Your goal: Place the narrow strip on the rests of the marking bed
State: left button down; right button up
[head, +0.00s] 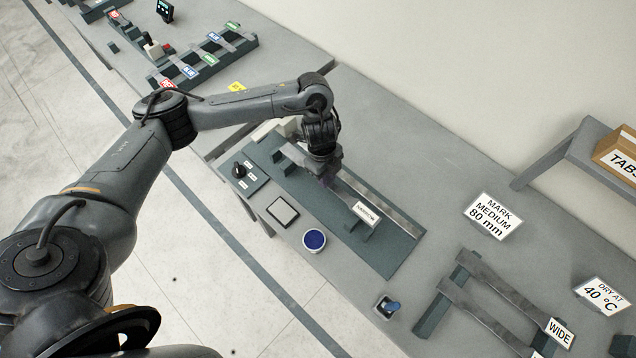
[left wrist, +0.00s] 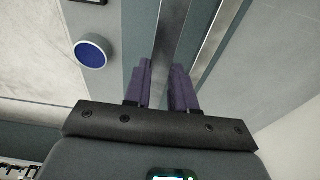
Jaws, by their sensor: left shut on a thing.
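The narrow strip, with its white NARROW tag (head: 366,213), lies along the dark marking bed (head: 400,262) in the head view. My left gripper (head: 327,181) is over the middle of the bed, shut on this strip. In the left wrist view the grey strip (left wrist: 176,45) runs between the purple fingers (left wrist: 168,85). The strip lines up with the bed's rests, one of them (head: 353,232) near the tag. I cannot tell whether it touches them. My gripper hides the strip's middle. My right gripper is not in view.
A bright rail (head: 392,209) runs along the bed's back side. A blue-topped round pot (head: 314,240) and a small framed panel (head: 282,211) stand at the front. A rack with the WIDE strip (head: 505,290) is at lower right. A card reads MARK MEDIUM 80 mm (head: 493,216).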

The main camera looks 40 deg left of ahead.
pick_arm(q)
jog(key=shift+s+a+f, duration=0.25)
jog(key=shift+s+a, duration=0.05)
jog(key=shift+a, duration=0.25)
jog(key=shift+s+a+f, duration=0.25)
jog(key=shift+a+f, duration=0.2)
jog(key=shift+a, duration=0.05)
jog(key=shift+f, duration=1.95)
jog(key=shift+f, duration=0.15)
jog(key=c, duration=0.9)
grip_release()
